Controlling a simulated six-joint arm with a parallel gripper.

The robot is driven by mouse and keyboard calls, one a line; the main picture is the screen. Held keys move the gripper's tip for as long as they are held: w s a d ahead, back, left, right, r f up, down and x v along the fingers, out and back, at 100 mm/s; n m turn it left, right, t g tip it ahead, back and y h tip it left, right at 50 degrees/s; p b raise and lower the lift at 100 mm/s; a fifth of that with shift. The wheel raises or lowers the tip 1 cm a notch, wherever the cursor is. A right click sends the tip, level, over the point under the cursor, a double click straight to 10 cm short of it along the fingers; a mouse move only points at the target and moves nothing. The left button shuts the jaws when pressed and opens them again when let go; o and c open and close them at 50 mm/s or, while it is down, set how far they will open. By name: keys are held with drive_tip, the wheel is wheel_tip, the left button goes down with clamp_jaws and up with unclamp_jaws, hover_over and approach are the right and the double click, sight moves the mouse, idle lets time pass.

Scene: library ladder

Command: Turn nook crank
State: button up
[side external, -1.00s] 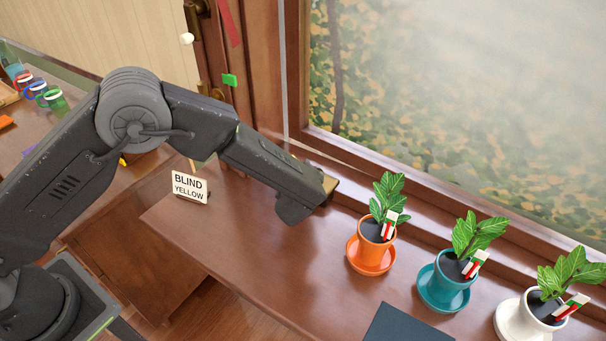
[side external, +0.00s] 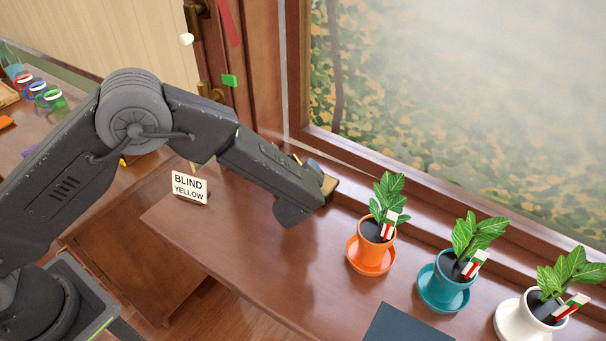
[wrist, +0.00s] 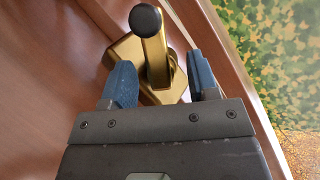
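The brass crank (wrist: 154,62) shows in the wrist view, with a round black knob (wrist: 146,20) at the end of its arm and a brass base on the wood. My gripper (wrist: 161,78) is open, its two blue fingers on either side of the crank. In the side view, a bit of brass (side external: 329,185) and one blue finger show at the end of my arm, which hides most of the crank. A sign (side external: 189,187) reads "BLIND YELLOW".
Potted plants in orange (side external: 372,241), teal (side external: 447,283) and white (side external: 540,320) pots stand along the window, the orange one close to my gripper. A dark flat object (side external: 405,323) lies at the front. The desk between sign and plants is clear.

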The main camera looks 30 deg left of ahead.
drive_tip(key=v, duration=1.4)
drive_tip(key=shift+w, duration=0.1)
drive_tip(key=w+d+f+n+y, duration=0.1)
drive_tip(key=y, duration=0.1)
drive_tip(key=w+d+f+n+y, duration=0.1)
drive_tip(key=f+y, duration=0.1)
drive_tip(key=w+d+f+y, duration=0.1)
drive_tip(key=y, duration=0.1)
drive_tip(key=shift+w+f+n, duration=0.25)
drive_tip(key=shift+w+n, duration=0.15)
drive_tip(key=shift+d+f+n+y, duration=0.2)
drive_tip(key=shift+f+n+y, duration=0.25)
drive_tip(key=shift+y, duration=0.25)
drive_tip(key=x, duration=1.3)
drive_tip(key=shift+w+a+f, duration=0.15)
drive_tip(key=shift+w+a, duration=0.05)
drive_tip(key=shift+a, duration=0.1)
drive_tip(key=c, duration=0.9)
